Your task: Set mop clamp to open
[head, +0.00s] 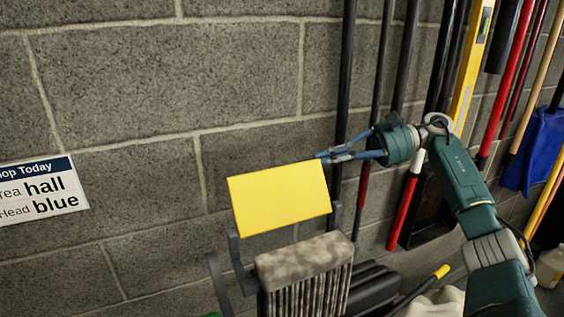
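A flat yellow plate (279,198) stands tilted in front of the block wall, above a grey bracket (238,262). A mop head with a mottled grey top and hanging strands (305,262) is below the plate. I cannot tell for sure which of these parts is the clamp, or how it is set. My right gripper (322,156) comes in from the right, its blue fingers close together at the plate's upper right corner. Whether they grip the plate or only lie beside it I cannot tell. My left gripper is not in view.
A sign (40,190) reading "hall" and "blue" hangs on the wall at left. Several long handles, a yellow level (470,65) and a blue dustpan or shovel (540,148) hang behind my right arm. Dark items lie below right of the mop head.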

